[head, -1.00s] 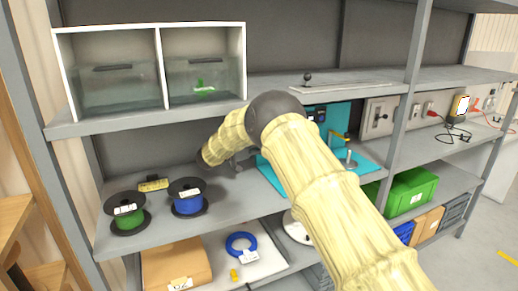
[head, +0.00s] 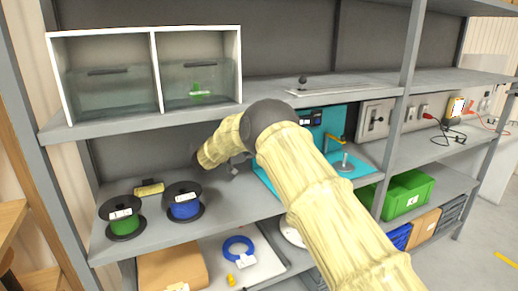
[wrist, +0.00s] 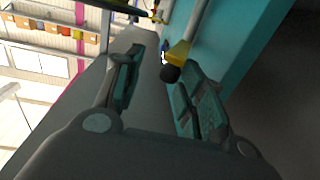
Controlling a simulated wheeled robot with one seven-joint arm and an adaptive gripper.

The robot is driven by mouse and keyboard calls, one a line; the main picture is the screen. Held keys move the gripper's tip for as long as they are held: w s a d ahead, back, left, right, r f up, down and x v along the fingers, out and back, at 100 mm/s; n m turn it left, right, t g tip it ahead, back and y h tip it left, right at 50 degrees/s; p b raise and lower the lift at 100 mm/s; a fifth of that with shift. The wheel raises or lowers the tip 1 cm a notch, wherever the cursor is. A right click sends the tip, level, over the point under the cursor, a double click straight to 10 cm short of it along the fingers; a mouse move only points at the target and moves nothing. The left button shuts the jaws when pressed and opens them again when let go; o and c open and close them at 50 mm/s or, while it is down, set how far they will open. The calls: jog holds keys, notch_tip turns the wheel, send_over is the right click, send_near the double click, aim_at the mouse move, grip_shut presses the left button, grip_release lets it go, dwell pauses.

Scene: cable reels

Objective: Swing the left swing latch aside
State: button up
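In the wrist view a yellow latch (wrist: 180,53) with a black ball knob (wrist: 170,73) sits beside a teal panel. My gripper (wrist: 160,88) is open, with its two teal-padded fingers on either side of the knob's line. The knob is close to the right finger; I cannot tell whether they touch. In the head view the teal fixture (head: 265,178) stands on the middle shelf, partly hidden by my arm. The left latch is hidden behind my arm there. My gripper is mostly hidden in that view.
A green reel (head: 124,225) and a blue reel (head: 184,207) stand left on the middle shelf. A glass-fronted cabinet (head: 150,75) is on the shelf above. A steel peg on a round base (head: 344,166) stands on the fixture's right. A rack post (head: 398,110) rises to the right.

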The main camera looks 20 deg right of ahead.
jog(key=v, duration=1.1)
jog(key=shift+a, duration=0.3)
jog(key=shift+s, duration=0.1)
